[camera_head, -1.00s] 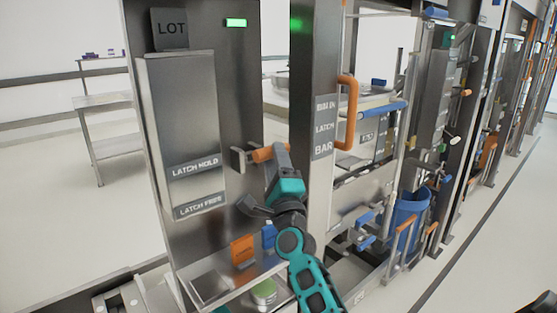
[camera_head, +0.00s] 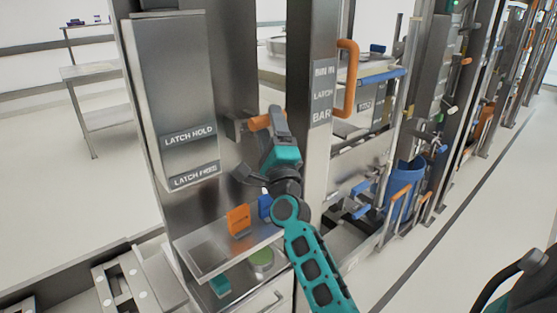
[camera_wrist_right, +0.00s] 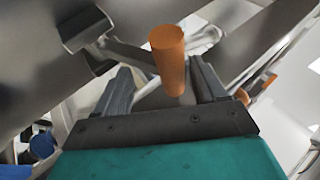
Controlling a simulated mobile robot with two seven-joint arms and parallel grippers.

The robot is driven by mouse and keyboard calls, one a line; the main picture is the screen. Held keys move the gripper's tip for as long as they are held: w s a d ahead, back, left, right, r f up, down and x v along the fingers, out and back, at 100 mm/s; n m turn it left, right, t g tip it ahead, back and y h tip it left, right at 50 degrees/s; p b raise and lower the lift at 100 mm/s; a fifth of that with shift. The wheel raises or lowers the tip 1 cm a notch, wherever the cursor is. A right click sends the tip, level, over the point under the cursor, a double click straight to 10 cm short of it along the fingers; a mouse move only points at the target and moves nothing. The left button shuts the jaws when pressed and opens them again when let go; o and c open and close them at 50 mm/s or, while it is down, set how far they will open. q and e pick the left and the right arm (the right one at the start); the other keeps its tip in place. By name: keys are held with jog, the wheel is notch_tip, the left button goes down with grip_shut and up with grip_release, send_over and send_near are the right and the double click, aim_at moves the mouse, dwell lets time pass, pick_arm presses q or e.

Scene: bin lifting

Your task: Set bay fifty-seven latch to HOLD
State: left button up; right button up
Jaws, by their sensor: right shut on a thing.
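The latch's orange handle (camera_head: 259,122) sticks out from a dark bracket (camera_head: 232,127) on the metal bay post, beside the "LATCH HOLD" label (camera_head: 189,136) and above the level of the "LATCH FREE" label (camera_head: 194,176). My right gripper (camera_head: 275,117) is at the handle, its fingers partly hiding it. In the right wrist view the orange handle (camera_wrist_right: 168,52) stands between the two fingers, which are shut on it. A dark metal arm and block (camera_wrist_right: 85,30) lie beyond it. My left gripper is in neither view.
A metal shelf (camera_head: 205,262) with an orange tag (camera_head: 238,221) lies below. A blue bin (camera_head: 405,190) stands further right. The floor at right is mostly clear.

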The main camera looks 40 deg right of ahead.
jog(key=b+v, duration=0.2)
jog(key=v, duration=1)
jog(key=shift+s, duration=0.2)
jog(key=shift+f, duration=0.15)
